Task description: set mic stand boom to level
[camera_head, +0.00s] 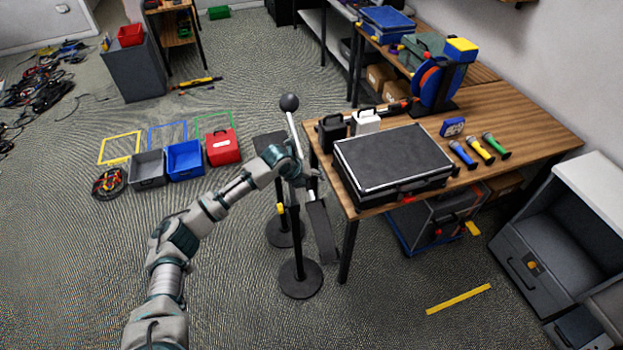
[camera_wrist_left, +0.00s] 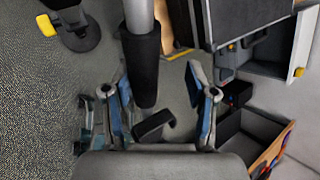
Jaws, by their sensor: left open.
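A mic stand with a round black base (camera_head: 301,279) and a dark upright pole stands on the floor left of the table. Its light grey boom (camera_head: 292,122) is steeply tilted, with a dark ball-shaped head (camera_head: 289,102) at the top. My left gripper (camera_head: 308,174) is at the stand, near the lower part of the boom. In the left wrist view, the open gripper (camera_wrist_left: 160,105) has one finger on each side of a grey tube with a black sleeve (camera_wrist_left: 143,65). I cannot tell whether either finger touches it. My gripper and arm partly hide the stand's joint.
The wooden table (camera_head: 540,120) stands close on the right, with a black case (camera_head: 395,160) near its edge. A second round base (camera_head: 285,232) is just behind the stand. Bins, including a blue one (camera_head: 185,160), sit at left. The front floor is largely clear.

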